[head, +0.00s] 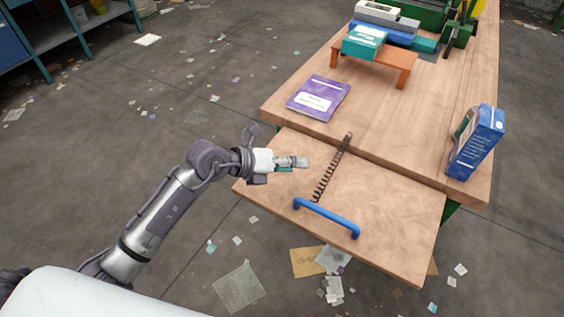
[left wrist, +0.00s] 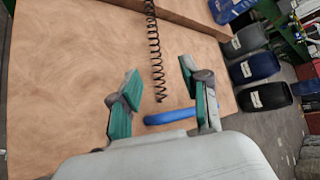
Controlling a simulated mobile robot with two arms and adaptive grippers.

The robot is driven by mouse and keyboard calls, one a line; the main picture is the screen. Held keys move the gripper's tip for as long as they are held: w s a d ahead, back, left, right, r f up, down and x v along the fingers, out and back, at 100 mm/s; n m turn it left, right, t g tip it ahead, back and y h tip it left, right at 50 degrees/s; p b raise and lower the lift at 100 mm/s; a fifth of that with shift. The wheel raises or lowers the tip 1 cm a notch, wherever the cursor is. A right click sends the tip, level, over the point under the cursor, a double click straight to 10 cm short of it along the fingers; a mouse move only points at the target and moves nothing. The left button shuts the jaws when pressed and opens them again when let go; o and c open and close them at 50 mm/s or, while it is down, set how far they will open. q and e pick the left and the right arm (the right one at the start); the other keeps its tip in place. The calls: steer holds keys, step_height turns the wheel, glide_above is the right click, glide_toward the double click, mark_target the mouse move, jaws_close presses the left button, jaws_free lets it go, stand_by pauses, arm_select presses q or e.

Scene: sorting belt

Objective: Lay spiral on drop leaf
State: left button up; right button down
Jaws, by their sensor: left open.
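The spiral (head: 327,177) is a thin dark coil. It lies along the wooden drop leaf (head: 400,225), its upper end at the seam with the main table and its lower end near the blue handle. In the left wrist view the spiral (left wrist: 154,50) runs down from the top edge toward the space between my fingers. My left gripper (head: 303,162) is over the leaf, left of the spiral. Its green-padded fingers (left wrist: 160,70) are spread apart with nothing held, and the spiral's lower end shows between them. My right gripper is in neither view.
A blue handle (head: 327,217) is on the leaf. On the main table (head: 400,130) are a purple packet (head: 319,97), a blue box (head: 476,141), and a small orange stand (head: 402,64) with a teal box (head: 364,42). Litter covers the floor.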

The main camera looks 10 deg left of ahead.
arm_select(q)
steer(key=shift+v, duration=1.55)
steer(key=shift+d, duration=0.1)
